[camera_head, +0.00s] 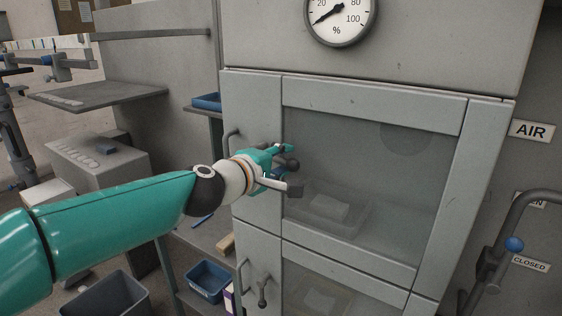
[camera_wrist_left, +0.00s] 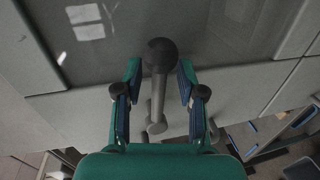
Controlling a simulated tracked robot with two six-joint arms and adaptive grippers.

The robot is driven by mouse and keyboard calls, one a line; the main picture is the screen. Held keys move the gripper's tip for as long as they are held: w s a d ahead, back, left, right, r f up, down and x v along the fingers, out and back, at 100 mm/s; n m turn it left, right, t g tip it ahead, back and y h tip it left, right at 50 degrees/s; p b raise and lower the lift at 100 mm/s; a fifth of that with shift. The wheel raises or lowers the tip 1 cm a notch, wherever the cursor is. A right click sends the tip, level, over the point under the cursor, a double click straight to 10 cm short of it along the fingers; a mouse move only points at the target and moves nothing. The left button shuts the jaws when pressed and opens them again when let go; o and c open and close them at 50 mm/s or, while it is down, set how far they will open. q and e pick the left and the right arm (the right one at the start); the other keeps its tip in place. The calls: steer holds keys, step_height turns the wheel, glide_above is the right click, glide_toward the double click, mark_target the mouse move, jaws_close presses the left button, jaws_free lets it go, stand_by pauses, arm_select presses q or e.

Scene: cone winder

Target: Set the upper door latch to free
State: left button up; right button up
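The upper door (camera_head: 372,107) is a grey frame around a dark window, and it looks shut. Its latch is a grey lever with a black ball knob (camera_wrist_left: 162,54); in the head view the dark knob (camera_head: 292,164) shows at the gripper, with the rest mostly hidden. In the left wrist view the lever runs from a pivot near the palm up to the knob. My left gripper (camera_wrist_left: 159,90) is open, one finger on each side of the lever, with a gap visible on both sides. It also shows in the head view (camera_head: 284,172) at the door's left edge. My right gripper is not in view.
A lower door (camera_head: 330,268) with a similar latch (camera_head: 263,290) lies below. A bar handle (camera_head: 231,143) is left of my gripper. A dial gauge (camera_head: 340,16) sits above; an AIR sign (camera_head: 533,130) and grey pipe are right.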

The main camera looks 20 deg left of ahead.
arm_select(q)
steer(key=v, duration=0.7)
steer(key=shift+s, duration=0.2)
steer(key=shift+a, duration=0.1)
stand_by(0.7)
